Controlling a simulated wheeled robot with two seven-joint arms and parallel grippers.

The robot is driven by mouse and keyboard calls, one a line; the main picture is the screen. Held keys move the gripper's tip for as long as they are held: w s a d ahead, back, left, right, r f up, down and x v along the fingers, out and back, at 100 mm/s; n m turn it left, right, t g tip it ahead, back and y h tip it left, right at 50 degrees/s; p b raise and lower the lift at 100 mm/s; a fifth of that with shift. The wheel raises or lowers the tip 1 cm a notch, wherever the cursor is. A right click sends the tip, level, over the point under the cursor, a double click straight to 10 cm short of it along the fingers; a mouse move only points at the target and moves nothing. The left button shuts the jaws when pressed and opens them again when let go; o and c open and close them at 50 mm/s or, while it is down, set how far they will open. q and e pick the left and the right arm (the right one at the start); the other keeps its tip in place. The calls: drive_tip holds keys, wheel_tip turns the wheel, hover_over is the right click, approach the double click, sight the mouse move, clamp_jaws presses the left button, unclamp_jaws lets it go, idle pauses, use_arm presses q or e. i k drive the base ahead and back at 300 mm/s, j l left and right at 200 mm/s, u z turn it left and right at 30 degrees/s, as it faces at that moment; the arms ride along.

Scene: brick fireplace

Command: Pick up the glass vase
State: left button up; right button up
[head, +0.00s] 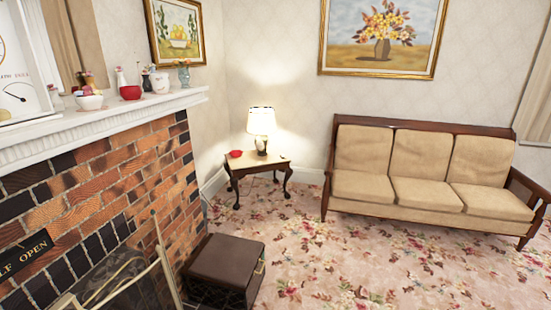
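A bluish, glass-like vase (184,76) stands upright near the right end of the white mantel, with something like small flowers at its top. It is small in the head view, so its material is hard to confirm. A white cup-like pot (160,82) stands to its left, with a small dark vase (147,82) beside that pot. Neither of my grippers shows in the head view.
The white mantel (130,114) tops a brick fireplace; it also holds a red bowl (130,93) and a white bowl (90,102). A brown box (226,262) sits on the floor by the hearth. A side table (270,166) and sofa (398,195) stand behind open carpet.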

sight(184, 77)
drive_tip(key=i+l+z, duration=0.1)
drive_tip(key=i, duration=0.75)
drive_tip(key=i+l, duration=0.1)
drive_tip(key=i, duration=0.75)
drive_tip(key=l+z, duration=0.05)
